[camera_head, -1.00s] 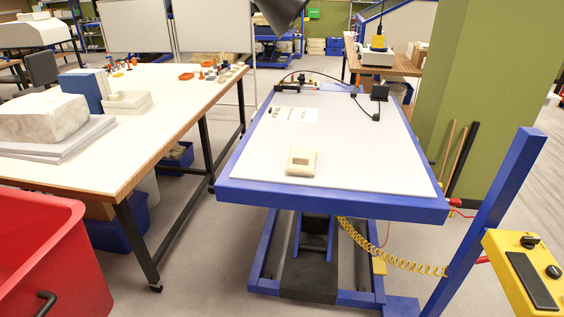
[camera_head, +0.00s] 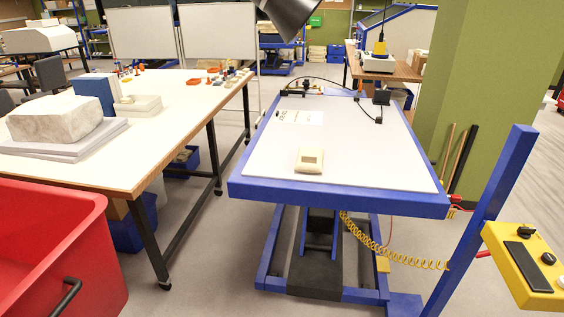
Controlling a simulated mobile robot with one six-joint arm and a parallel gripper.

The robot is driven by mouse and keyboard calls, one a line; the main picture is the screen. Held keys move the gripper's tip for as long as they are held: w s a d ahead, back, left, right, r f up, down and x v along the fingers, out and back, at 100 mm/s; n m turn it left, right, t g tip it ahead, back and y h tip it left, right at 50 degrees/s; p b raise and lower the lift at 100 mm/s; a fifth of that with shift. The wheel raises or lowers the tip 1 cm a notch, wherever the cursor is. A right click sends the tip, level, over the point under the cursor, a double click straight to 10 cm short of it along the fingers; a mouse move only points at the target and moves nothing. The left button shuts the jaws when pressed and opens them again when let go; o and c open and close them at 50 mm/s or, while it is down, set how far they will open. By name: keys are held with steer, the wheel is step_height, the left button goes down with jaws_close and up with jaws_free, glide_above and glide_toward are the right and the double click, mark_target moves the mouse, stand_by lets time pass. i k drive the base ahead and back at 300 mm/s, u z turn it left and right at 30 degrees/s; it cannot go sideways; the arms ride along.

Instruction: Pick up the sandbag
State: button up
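A small cream-coloured, cushion-like block (camera_head: 310,160) with a darker square patch on top lies near the front of the blue-framed lift table (camera_head: 340,195). It looks like the sandbag. It rests flat on the pale table top with clear surface around it.
A white worktable (camera_head: 150,165) on the left holds a pale rock (camera_head: 55,118), a blue box and small items. A red tub (camera_head: 45,235) stands front left. A blue post with a yellow control box (camera_head: 525,262) stands front right.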

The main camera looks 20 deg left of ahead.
mark_target(309, 160)
steer(key=u, duration=0.05)
steer(key=k, duration=0.2)
steer(key=u, duration=2.35)
steer(key=k, duration=0.6)
steer(key=z, duration=0.3)
steer(key=i, duration=1.5)
steer(key=u, duration=0.2)
